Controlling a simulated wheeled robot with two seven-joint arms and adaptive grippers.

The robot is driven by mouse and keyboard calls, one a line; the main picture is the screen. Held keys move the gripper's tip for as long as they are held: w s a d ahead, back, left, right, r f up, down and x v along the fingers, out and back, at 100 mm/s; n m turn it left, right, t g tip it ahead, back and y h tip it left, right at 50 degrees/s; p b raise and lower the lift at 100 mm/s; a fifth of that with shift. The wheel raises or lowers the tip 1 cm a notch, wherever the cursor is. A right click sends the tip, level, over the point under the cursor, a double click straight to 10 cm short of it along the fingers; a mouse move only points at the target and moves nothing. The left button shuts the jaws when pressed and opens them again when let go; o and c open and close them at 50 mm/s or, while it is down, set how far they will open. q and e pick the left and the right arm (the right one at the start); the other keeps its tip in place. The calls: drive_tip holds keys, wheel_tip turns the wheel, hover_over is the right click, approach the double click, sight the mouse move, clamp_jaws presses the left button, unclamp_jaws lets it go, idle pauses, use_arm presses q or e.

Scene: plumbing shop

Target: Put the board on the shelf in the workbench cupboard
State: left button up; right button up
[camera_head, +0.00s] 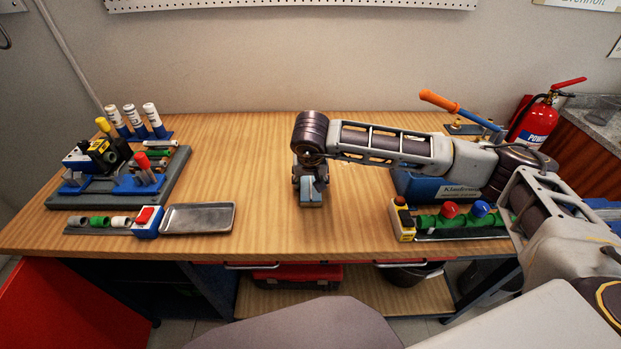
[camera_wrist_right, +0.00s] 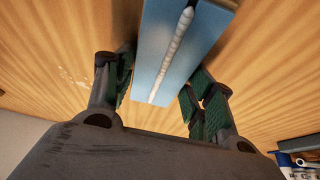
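Which thing is the board I cannot tell for sure. A grey board with pipe fittings (camera_head: 165,188) lies at the bench's left. A narrower strip with green valves (camera_head: 460,233) lies at the right. My right gripper (camera_head: 311,183) points down over the middle of the bench. A small blue-grey piece (camera_head: 312,194) is at its fingertips. In the right wrist view, a pale blue piece with a white ridge (camera_wrist_right: 163,65) lies between the fingers of the right gripper (camera_wrist_right: 160,95); whether they press on it is unclear. My left gripper is out of view.
The workbench (camera_head: 260,150) has an open red cupboard door (camera_head: 48,305) at lower left; the cupboard inside (camera_head: 165,288) is dark. A metal tray (camera_head: 200,218) lies at the front left. A red case (camera_head: 297,274) sits on the lower shelf (camera_head: 345,300). The bench's centre is mostly clear.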

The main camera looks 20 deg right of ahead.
sight(310, 189)
drive_tip(key=o, duration=0.4)
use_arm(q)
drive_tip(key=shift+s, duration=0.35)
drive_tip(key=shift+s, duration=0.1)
use_arm(e)
drive_tip(key=shift+r, duration=0.1)
drive_tip(key=shift+r, duration=0.3)
drive_tip(key=v, duration=0.5)
drive_tip(key=shift+s+r, duration=0.15)
drive_tip(key=shift+r, duration=0.15)
drive_tip(key=shift+v, duration=2.95)
